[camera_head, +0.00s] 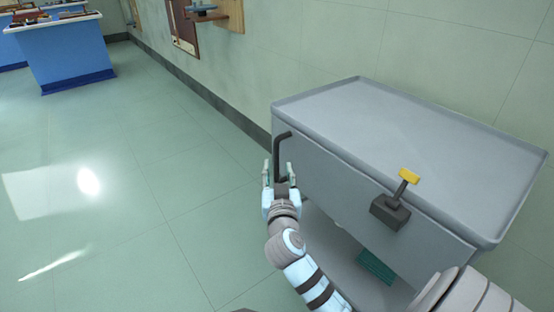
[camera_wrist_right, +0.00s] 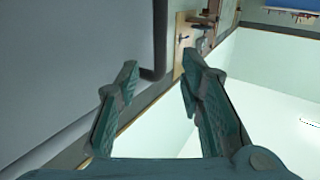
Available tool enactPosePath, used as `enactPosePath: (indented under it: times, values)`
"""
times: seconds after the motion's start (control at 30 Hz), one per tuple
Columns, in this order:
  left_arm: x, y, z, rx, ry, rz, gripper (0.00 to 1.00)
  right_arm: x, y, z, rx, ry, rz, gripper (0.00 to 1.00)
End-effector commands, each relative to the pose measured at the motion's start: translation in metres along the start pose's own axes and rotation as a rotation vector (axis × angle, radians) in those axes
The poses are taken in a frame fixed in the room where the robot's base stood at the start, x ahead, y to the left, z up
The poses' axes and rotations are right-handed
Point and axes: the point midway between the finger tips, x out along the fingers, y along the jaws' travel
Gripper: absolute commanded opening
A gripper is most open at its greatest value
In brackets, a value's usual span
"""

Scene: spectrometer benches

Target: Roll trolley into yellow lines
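The grey trolley (camera_head: 400,135) stands along the wall on the right in the head view, with a flat, empty, rimmed top. A dark bent handle (camera_head: 276,152) sticks out at its left end. My right gripper (camera_head: 278,172) is at this handle with its fingers apart. In the right wrist view the gripper (camera_wrist_right: 158,82) is open, and the handle (camera_wrist_right: 160,38) shows near and beyond the fingertips; I cannot tell whether they touch it. A dark block with a yellow-tipped lever (camera_head: 391,212) is on the trolley's front side. No yellow lines show. My left gripper is out of view.
Green tiled floor (camera_head: 130,190) lies open to the left of the trolley. Blue benches (camera_head: 70,55) stand at the far left. A wooden wall shelf (camera_head: 228,14) hangs at the back. A green item (camera_head: 376,266) lies on the trolley's lower shelf.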

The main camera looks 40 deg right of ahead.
Motion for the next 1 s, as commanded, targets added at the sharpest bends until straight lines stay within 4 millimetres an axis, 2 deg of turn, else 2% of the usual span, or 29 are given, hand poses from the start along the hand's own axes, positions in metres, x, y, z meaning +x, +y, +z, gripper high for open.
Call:
enactPosePath:
  times: [0.1, 0.2, 0.33, 0.47, 0.67, 0.77, 0.9, 1.0]
  values:
    - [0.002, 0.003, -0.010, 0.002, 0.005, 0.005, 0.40, 0.035, 0.000, 0.003, -0.002, 0.003, 0.001, 0.35]
    - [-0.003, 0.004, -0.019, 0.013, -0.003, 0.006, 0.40, 0.058, 0.001, 0.002, -0.001, 0.001, 0.001, 0.35]
    - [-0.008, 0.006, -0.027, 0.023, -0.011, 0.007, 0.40, 0.077, 0.000, 0.003, -0.002, -0.001, 0.000, 0.35]
    - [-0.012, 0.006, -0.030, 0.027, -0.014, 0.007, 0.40, 0.084, 0.000, 0.002, -0.001, -0.002, -0.001, 0.35]
    - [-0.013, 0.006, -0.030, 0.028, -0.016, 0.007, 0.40, 0.084, 0.000, 0.002, -0.001, -0.002, -0.002, 0.35]
    - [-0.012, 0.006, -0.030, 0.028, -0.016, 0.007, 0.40, 0.084, 0.000, 0.002, -0.001, -0.002, -0.001, 0.22]
    - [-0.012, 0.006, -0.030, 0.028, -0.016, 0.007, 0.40, 0.084, 0.000, 0.002, -0.001, -0.002, -0.001, 0.00]
    - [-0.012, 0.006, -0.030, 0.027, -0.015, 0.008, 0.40, 0.084, 0.000, 0.002, -0.001, -0.003, -0.001, 0.00]
